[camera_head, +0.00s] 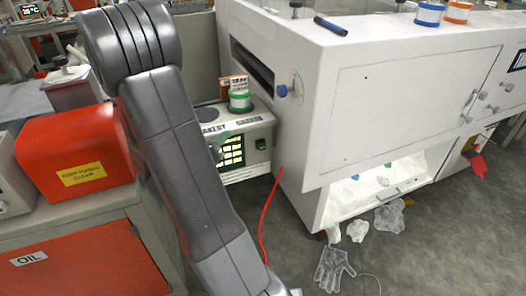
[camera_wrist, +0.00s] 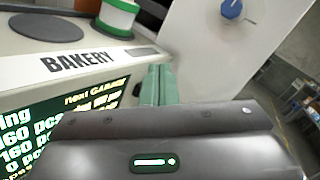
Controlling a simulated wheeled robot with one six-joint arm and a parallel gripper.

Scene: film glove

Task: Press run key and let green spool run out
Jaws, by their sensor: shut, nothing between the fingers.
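The green spool (camera_head: 239,100), white-banded with green rims, stands upright on top of the machine labelled BAKERY (camera_head: 260,163). It also shows at the top of the wrist view (camera_wrist: 117,16), partly cut off. The machine's front carries a lit display (camera_wrist: 70,120) with lines of text. I cannot make out which part is the run key. In the wrist view, my gripper (camera_wrist: 158,84) has its greenish fingers together and empty, in front of the machine's right end, below and right of the spool. Whether the fingertips touch the machine is unclear. My arm hides part of the machine in the head view.
A white cabinet (camera_head: 340,110) with a blue knob (camera_head: 282,91) stands close on the right. A red box marked KEEP HANDS CLEAR (camera_head: 75,150) stands left. A red cord (camera_head: 264,220) hangs to the floor. Clear gloves (camera_head: 334,268) lie on the floor.

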